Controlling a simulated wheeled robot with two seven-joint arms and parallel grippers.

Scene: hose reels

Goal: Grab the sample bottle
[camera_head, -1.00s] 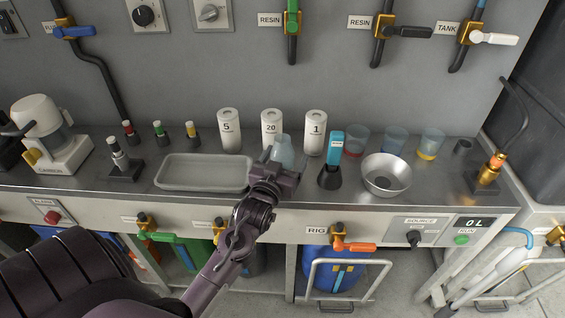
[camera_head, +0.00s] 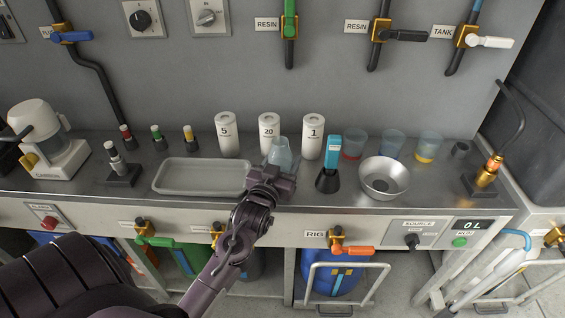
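A small translucent pale-blue bottle (camera_head: 281,152), which looks like the sample bottle, stands on the steel counter in front of the white cylinders marked 20 and 1. My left gripper (camera_head: 274,172) is right at it, on its near side, and hides its lower part. The fingertips are dark and partly hidden, so I cannot tell whether they touch or close on the bottle. My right gripper is not in view.
A grey tray (camera_head: 202,191) lies just left of the gripper. To the right are a blue-topped dark tool (camera_head: 330,180), a metal bowl (camera_head: 384,194) and several translucent cups. White cylinders (camera_head: 227,140) stand behind.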

